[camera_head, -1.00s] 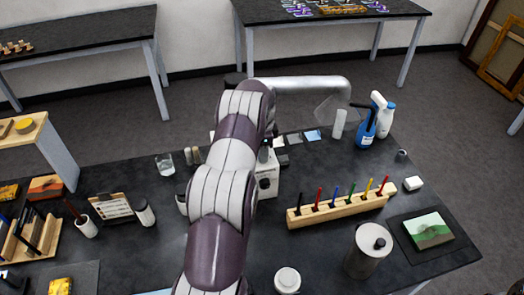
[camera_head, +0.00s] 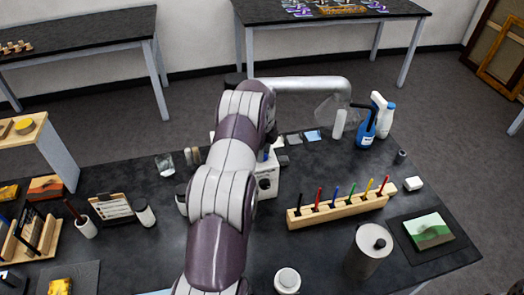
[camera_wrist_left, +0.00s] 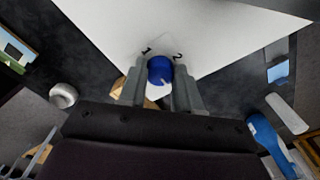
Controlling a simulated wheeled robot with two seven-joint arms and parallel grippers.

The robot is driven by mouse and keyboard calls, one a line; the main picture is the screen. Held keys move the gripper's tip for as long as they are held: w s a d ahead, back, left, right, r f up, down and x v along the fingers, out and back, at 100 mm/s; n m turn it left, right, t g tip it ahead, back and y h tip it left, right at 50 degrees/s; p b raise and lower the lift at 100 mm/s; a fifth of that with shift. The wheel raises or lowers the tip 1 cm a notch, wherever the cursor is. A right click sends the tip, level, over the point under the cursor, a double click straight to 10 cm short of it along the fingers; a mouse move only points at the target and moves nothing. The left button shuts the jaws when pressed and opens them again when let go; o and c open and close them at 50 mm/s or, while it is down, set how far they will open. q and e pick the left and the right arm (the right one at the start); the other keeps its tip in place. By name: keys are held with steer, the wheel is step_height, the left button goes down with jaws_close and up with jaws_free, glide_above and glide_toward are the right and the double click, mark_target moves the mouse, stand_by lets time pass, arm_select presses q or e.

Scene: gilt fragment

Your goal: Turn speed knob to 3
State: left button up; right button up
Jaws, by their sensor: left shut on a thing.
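The blue speed knob (camera_wrist_left: 160,68) is on the white panel of a device, with the printed numbers 1 and 2 beside it in the left wrist view. A pale pointer mark shows on the knob's lower right edge. My left gripper (camera_wrist_left: 160,82) is shut on the knob, one grey finger on each side. The number 3 is not visible. In the head view the white device (camera_head: 268,178) stands partly behind my left arm, and a bit of blue shows at its top. My left gripper is mostly hidden there. My right gripper is not in view.
A wooden rack (camera_head: 342,208) with several coloured pens stands right of the device. A metal canister (camera_head: 366,255) and a white-lidded jar (camera_head: 287,280) are nearer. A glass beaker (camera_head: 165,165) stands to the left. A silver duct (camera_head: 305,84) passes behind my arm.

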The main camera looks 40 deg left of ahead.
arm_select(q)
steer(key=shift+w+r, duration=0.1)
stand_by(0.4)
steer(key=o, duration=1.1)
steer(key=shift+d, duration=0.1)
steer(key=shift+c, duration=0.2)
step_height(320, 180, up, 13)
steer(key=p, duration=1)
steer(key=shift+p, duration=0.4)
steer(key=shift+d+f, duration=0.1)
steer(key=shift+f, duration=0.1)
